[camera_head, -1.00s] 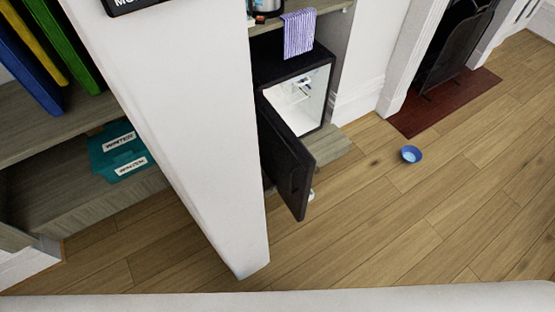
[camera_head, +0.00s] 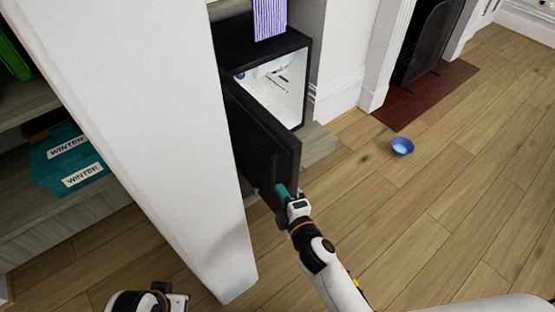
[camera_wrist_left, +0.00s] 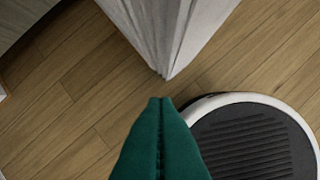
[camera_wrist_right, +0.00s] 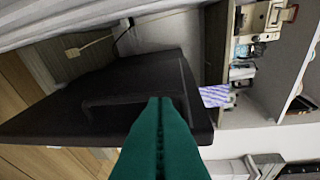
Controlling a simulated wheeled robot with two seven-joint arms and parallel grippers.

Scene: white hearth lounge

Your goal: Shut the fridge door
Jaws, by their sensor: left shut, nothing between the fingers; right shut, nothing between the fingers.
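The small black fridge (camera_head: 292,50) stands in the alcove with its door (camera_head: 258,135) swung wide open toward me. Its lit white interior (camera_head: 285,85) shows. My right gripper (camera_head: 282,190) is shut and empty at the lower free end of the door. In the right wrist view its teal fingertips (camera_wrist_right: 160,100) are before the dark door (camera_wrist_right: 60,115), which bears a bar handle (camera_wrist_right: 110,101). I cannot tell whether they touch it. My left gripper (camera_wrist_left: 160,101) is shut and empty in the left wrist view, above the floor near a white wall corner.
A white wall end (camera_head: 150,130) stands close on the left of the fridge door. A blue bowl (camera_head: 402,147) lies on the open wood floor (camera_head: 430,205) to the right. A striped cloth (camera_head: 270,18) hangs above the fridge. Teal winter boxes (camera_head: 70,160) sit on a left shelf.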

